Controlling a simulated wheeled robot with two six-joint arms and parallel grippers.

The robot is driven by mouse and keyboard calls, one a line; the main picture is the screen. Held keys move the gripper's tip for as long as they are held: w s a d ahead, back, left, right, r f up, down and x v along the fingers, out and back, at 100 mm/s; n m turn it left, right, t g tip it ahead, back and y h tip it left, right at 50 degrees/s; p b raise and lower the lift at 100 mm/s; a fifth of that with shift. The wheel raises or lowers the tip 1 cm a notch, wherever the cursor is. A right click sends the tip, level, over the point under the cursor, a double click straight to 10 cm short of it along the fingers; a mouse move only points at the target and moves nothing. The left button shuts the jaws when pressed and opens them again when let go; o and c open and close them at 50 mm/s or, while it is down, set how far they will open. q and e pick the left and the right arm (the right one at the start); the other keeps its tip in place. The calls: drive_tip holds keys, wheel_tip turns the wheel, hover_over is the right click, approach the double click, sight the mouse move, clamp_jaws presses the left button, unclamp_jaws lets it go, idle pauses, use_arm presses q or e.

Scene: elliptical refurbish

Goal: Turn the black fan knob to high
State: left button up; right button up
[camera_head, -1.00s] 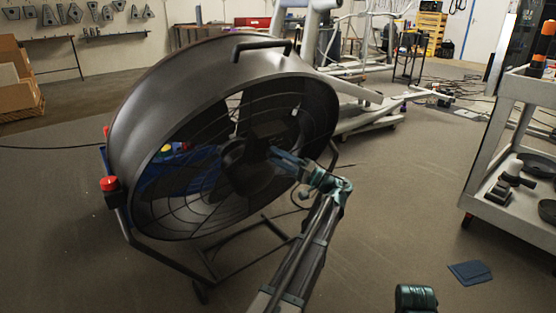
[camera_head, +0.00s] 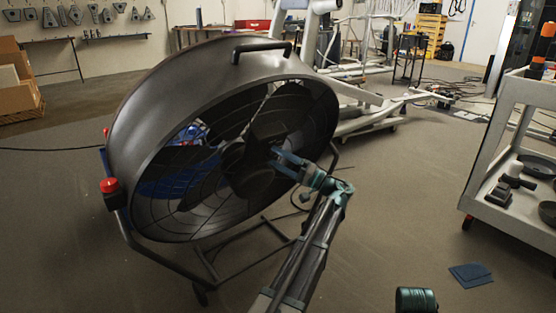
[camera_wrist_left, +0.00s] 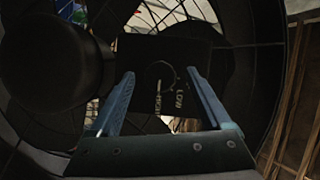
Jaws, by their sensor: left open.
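The large black drum fan (camera_head: 190,100) stands tilted on its stand in the head view. My left gripper (camera_head: 276,157) is at the front of the fan, right of its hub. In the left wrist view a dark control box (camera_wrist_left: 190,50) carries the round black fan knob (camera_wrist_left: 160,74), with a light mark and the words LOW and HIGH below it. The two blue fingers of my left gripper (camera_wrist_left: 160,71) are open, one on each side of the knob. I cannot tell whether they touch it. The knob is too dark to make out in the head view.
A grey cart (camera_head: 508,165) with black parts stands on the right. A white frame machine (camera_head: 375,100) is behind the fan. A blue flat piece (camera_head: 470,275) lies on the floor. Cardboard boxes (camera_head: 18,85) stand at the left. The floor between fan and cart is mostly clear.

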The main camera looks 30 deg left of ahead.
use_arm(q)
drive_tip(key=s+b+v, duration=0.1)
drive_tip(key=b+v, duration=0.3)
drive_tip(key=v, duration=0.9)
drive_tip(key=shift+w+d, duration=0.25)
drive_tip(key=shift+w, duration=0.25)
